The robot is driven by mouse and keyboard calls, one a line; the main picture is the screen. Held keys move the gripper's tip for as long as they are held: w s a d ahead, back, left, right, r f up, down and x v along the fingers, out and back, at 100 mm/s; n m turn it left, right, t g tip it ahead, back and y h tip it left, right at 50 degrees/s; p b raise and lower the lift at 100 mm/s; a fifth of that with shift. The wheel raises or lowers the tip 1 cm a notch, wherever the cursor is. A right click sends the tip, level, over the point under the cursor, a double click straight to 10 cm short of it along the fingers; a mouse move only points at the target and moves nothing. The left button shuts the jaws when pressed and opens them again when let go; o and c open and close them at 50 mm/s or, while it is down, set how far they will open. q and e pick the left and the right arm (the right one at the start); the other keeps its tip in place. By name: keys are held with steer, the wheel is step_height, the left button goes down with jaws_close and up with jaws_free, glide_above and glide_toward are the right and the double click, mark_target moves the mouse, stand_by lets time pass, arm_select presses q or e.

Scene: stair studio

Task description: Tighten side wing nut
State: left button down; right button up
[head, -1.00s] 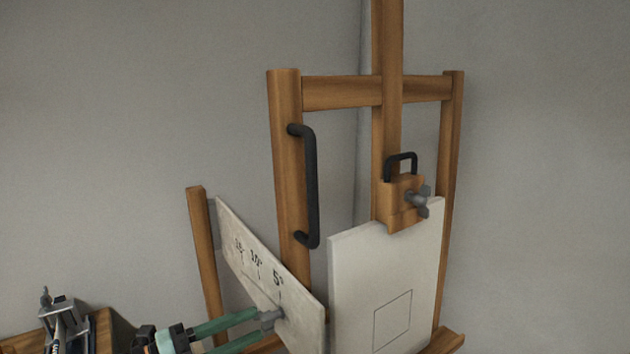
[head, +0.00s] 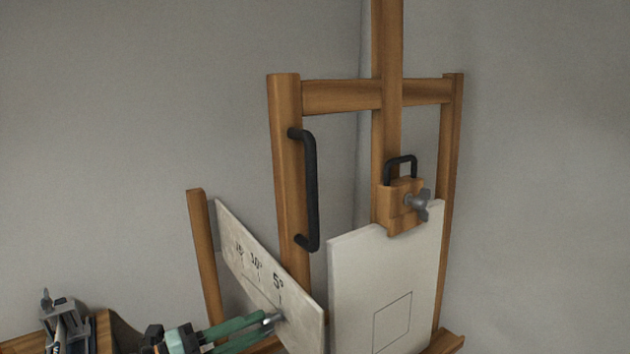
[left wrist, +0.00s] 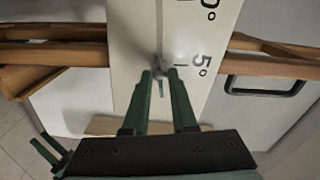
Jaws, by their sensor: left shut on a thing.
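The side wing nut (head: 273,318) is a small grey metal part on the pale angle plate (head: 240,240), which is marked with degree figures including 5°. It also shows in the left wrist view (left wrist: 161,73), between my fingertips. My left gripper (head: 267,320) has green fingers and is shut on the side wing nut, beside the 5° mark. Another grey wing nut (head: 418,204) sits on the wooden top clamp block (head: 396,200) of the easel.
The wooden easel (head: 285,180) stands in a corner with a black side handle (head: 312,190). A white canvas (head: 370,270) rests on its ledge. At the lower left, a wooden stand (head: 104,330) holds a grey metal item (head: 63,312).

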arm_select(q)
steer(key=shift+m+p, duration=0.3)
steer(key=shift+m, duration=0.3)
steer(key=c, duration=1)
jaws_free()
steer(key=shift+o, duration=0.2)
steer(key=b+v, duration=0.2)
steer(key=v, duration=0.4)
